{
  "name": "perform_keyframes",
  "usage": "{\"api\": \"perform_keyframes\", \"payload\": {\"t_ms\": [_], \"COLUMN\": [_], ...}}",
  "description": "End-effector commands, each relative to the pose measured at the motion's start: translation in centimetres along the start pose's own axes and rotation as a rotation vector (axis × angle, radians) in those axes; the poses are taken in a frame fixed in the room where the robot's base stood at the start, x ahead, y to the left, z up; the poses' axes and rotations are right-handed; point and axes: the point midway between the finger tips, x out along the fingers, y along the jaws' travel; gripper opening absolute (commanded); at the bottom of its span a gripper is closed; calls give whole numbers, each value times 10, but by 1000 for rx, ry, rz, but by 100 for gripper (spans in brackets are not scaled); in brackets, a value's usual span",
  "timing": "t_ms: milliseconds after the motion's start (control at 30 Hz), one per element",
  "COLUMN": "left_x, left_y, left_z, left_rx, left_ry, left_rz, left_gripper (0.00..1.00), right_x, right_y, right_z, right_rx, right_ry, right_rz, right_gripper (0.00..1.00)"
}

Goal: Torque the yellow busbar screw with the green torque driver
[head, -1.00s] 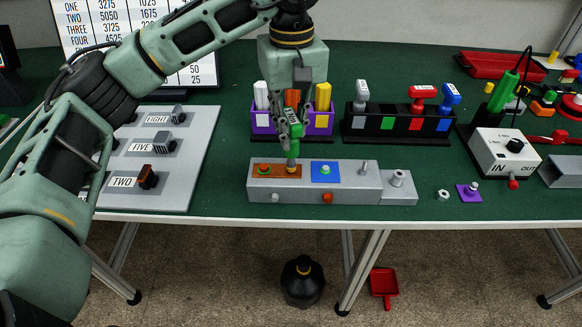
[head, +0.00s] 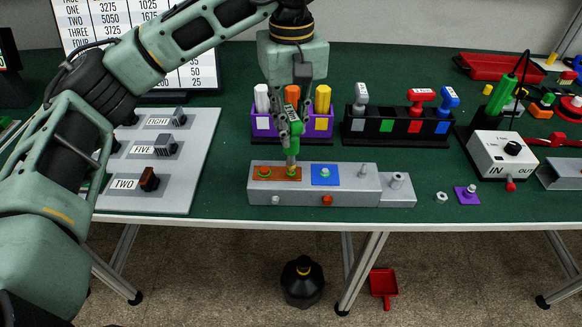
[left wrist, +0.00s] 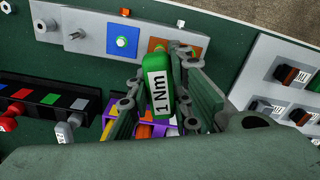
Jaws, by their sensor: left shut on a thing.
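My left gripper (head: 290,124) is shut on the green torque driver (head: 293,143), which it holds upright above the brown busbar plate at the left end of the grey block (head: 350,190). In the left wrist view the driver (left wrist: 180,82) reads "1 Nm" and sits between the fingers. The yellow busbar screw (head: 291,172) is directly under the driver's tip. I cannot tell whether the tip touches it. A green screw (head: 264,172) is beside it on the same plate. My right gripper is not in view.
A purple holder (head: 263,125) with white, orange and yellow handles stands just behind. A grey panel (head: 200,150) with labelled knobs is at left. A white IN/OUT box (head: 493,155) stands at right.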

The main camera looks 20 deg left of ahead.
Motion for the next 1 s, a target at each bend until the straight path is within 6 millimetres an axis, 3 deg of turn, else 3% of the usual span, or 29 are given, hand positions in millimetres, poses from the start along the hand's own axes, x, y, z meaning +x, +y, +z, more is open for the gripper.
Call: {"api": "perform_keyframes", "payload": {"t_ms": [500,1000], "left_x": [-34,-34], "left_y": [0,0], "left_z": [0,0], "left_rx": [1,0], "left_ry": [1,0], "left_rz": [0,0], "left_gripper": [0,0], "right_x": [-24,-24], "right_y": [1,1], "right_z": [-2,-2], "right_rx": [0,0], "right_ry": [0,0], "right_rz": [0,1], "right_gripper": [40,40]}}
